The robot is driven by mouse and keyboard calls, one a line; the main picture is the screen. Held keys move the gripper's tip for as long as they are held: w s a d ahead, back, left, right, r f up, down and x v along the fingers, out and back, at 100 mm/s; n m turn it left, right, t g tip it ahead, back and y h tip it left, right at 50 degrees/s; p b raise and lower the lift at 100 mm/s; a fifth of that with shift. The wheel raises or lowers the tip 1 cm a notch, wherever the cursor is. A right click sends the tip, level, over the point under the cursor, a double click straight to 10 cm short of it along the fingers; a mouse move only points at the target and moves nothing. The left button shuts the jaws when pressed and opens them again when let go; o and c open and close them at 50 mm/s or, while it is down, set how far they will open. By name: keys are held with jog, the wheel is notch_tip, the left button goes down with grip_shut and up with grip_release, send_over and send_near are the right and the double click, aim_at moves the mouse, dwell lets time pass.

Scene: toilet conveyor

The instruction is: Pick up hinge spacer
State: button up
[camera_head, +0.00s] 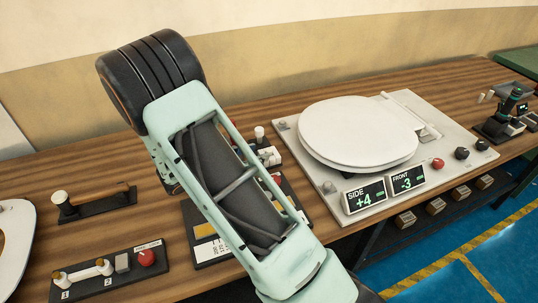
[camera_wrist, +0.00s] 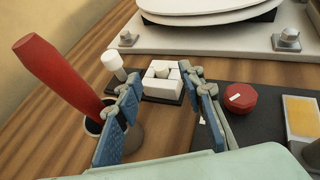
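In the wrist view, my gripper (camera_wrist: 160,92) is open, its two blue-padded fingers apart with nothing held between them. A white square block with a rounded piece in its middle (camera_wrist: 162,80) sits on a dark base beyond the fingertips, seen through the gap. A short white cylinder on a thin stem (camera_wrist: 113,62) stands just left of it. I cannot tell for sure which of these small white parts is the hinge spacer. In the head view, my arm hides the gripper and much of this spot; the white cylinder (camera_head: 259,133) shows past the arm.
A red-handled tool (camera_wrist: 60,75) leans from a cup close left of the left finger. A red knob (camera_wrist: 240,98) and yellow pad (camera_wrist: 301,115) lie right. The toilet seat (camera_head: 358,131) is on a plate behind, with displays (camera_head: 366,195).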

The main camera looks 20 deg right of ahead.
aim_at(269, 150)
jog(key=x, duration=0.5)
jog(key=shift+a+f+p, duration=0.1)
jog(key=shift+f+p, duration=0.1)
jog(key=shift+p, duration=0.15)
jog(key=c, duration=0.9)
